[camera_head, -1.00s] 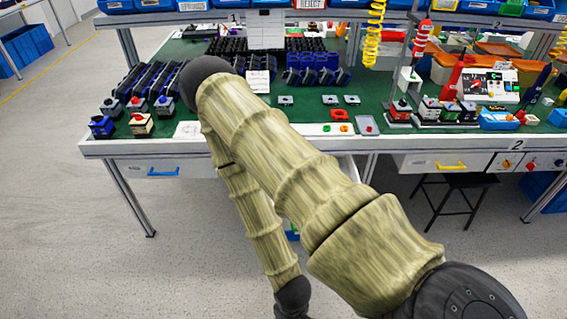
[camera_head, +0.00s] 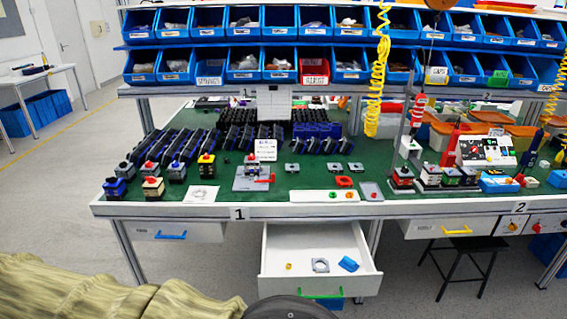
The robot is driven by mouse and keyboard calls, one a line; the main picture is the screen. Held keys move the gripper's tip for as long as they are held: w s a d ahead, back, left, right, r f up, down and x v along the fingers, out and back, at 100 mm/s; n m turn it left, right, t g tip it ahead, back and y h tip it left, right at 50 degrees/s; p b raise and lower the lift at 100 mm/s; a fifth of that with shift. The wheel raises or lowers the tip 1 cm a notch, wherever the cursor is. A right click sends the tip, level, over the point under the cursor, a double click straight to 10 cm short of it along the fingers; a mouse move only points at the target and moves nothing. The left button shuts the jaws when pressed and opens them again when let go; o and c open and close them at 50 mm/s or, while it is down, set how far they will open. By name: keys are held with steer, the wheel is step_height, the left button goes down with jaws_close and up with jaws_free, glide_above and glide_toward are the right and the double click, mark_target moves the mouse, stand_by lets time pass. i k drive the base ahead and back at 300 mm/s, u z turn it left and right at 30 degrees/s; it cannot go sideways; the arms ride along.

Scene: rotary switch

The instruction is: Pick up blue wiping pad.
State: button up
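A small blue piece (camera_head: 348,264) lies tilted in the right part of the open white drawer (camera_head: 275,286). Another blue item (camera_head: 497,184), with a pale patch on it, lies on the right part of the green bench top. Both are small, and I cannot tell for certain which is the wiping pad. My arm shows only as yellowish covered links along the bottom left and a dark joint at the bottom middle. My gripper is out of view.
Switch blocks, including a red-topped one (camera_head: 206,166), stand on the bench (camera_head: 300,181). A black stool (camera_head: 463,262) stands at the right.

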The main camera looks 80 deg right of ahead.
mark_target(350, 265)
steer(key=u, duration=0.05)
steer(key=k, duration=0.85)
steer(key=z, duration=1.45)
